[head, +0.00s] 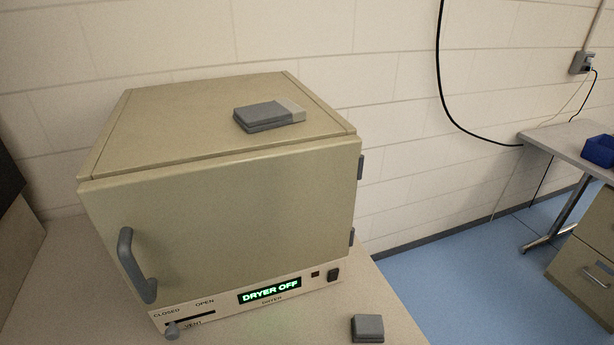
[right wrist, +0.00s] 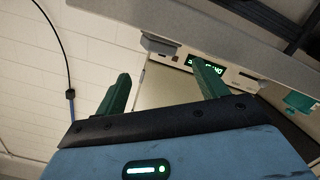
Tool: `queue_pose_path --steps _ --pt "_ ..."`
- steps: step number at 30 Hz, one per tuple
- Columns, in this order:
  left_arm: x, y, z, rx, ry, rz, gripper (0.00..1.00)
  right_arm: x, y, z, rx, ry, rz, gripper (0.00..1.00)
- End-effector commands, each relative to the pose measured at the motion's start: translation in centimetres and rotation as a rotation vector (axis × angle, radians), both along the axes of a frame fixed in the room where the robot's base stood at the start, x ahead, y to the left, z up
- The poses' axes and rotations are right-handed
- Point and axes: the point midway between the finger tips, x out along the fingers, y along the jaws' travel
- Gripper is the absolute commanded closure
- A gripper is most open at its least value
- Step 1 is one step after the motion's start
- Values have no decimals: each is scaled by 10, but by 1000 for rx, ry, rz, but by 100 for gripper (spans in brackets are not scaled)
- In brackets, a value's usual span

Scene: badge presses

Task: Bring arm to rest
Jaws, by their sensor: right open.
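My right gripper (right wrist: 160,98) shows in the right wrist view, with its two green fingers spread apart and nothing between them. Beyond the fingers is a beige cabinet (right wrist: 172,83) with a small green-lit display. Neither gripper shows in the head view. There the beige dryer (head: 225,210) stands on a table with its door shut. Its display (head: 270,291) reads "DRYER OFF". The vent slider (head: 172,330) is at the left end, by the word "CLOSED".
A grey block with a light end (head: 268,115) lies on top of the dryer. A small grey block (head: 367,328) lies on the table at front right. A desk (head: 560,140) with a blue bin (head: 599,150) stands at far right. Blue floor lies between.

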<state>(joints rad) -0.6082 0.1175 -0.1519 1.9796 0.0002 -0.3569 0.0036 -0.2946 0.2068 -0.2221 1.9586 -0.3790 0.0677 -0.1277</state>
Motion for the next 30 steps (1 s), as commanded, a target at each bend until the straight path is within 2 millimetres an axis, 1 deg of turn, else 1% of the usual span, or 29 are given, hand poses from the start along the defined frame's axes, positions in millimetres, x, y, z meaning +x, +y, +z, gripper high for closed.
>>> queue_pose_path --steps 1,2,3,5,6,9,12,16,30 --pt "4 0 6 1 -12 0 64 -22 -9 -21 66 131 -65 28" --pt "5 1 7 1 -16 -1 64 -35 -13 -34 104 207 -102 28" --pt "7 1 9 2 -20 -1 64 -52 -18 -50 150 302 -149 28" --pt "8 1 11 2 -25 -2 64 -78 -24 -71 212 428 -209 28" --pt "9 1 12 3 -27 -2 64 -95 -26 -82 247 502 -243 28" --pt "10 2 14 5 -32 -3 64 -128 -29 -102 313 642 -310 28" --pt "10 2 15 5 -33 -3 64 -149 -29 -112 352 725 -348 28" --pt "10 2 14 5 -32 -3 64 -159 -29 -117 370 764 -366 28" --pt "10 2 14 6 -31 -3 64 -159 -29 -118 370 766 -367 28"
